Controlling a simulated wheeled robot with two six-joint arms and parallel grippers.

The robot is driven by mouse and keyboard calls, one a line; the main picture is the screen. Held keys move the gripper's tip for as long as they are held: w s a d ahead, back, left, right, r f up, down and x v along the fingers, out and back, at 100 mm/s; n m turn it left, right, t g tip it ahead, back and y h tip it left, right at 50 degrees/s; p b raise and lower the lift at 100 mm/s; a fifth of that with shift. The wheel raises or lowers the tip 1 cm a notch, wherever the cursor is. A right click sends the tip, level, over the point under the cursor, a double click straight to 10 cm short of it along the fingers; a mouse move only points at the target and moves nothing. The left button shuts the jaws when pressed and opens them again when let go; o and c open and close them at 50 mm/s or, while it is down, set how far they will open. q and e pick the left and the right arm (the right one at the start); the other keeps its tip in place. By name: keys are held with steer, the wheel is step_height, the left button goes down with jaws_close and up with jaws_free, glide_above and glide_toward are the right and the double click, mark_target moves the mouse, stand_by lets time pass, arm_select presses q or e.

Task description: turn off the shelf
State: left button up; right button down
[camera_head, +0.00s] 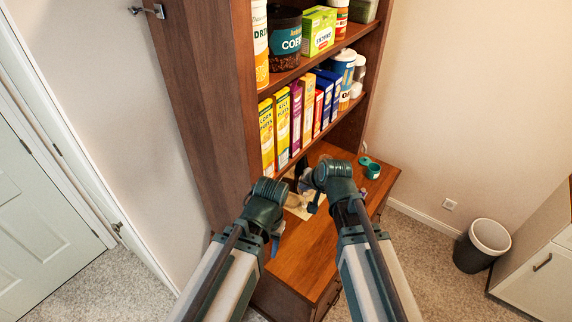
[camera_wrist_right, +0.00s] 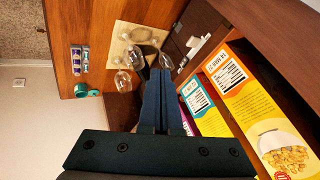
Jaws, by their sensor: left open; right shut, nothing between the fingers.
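The shelf is a brown wooden hutch (camera_head: 205,90) with stocked shelf boards above a lower wooden counter (camera_head: 330,230). In the right wrist view, a small white fixture (camera_wrist_right: 199,48) sits under the shelf near the dark back panel; I cannot tell whether it is a switch. My right gripper (camera_head: 313,203) is over the counter below the cereal shelf. Its blue fingers are shut and empty in the right wrist view (camera_wrist_right: 158,80), apart from the fixture. My left gripper (camera_head: 277,243) is open, lower and left, over the counter, partly hidden by its own arm.
Cereal boxes (camera_head: 282,125) line the lower shelf, close to my right gripper. Glasses stand on a pale board (camera_wrist_right: 122,36) on the counter. A teal container (camera_head: 373,171) is at the counter's right end. A bin (camera_head: 480,250) stands on the floor.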

mark_target(280, 179)
arm_select(q)
steer(key=shift+w+r, duration=0.25)
steer(key=shift+r, duration=0.35)
arm_select(e)
steer(key=shift+w+d+r, duration=0.1)
steer(key=shift+w+r, duration=0.35)
steer(key=shift+r, duration=0.3)
arm_select(q)
steer(key=shift+f, duration=0.1)
arm_select(e)
steer(key=shift+f, duration=0.1)
arm_select(q)
step_height(280, 179, down, 8)
steer(key=b, duration=0.7)
arm_select(e)
steer(key=w+a+f, duration=0.6)
steer(key=w+f, duration=0.1)
steer(key=shift+f, duration=0.4)
steer(key=shift+w+a, duration=0.1)
arm_select(q)
steer(key=shift+d, duration=0.1)
arm_select(e)
steer(key=shift+a, duration=0.75)
steer(key=shift+w+d, duration=0.15)
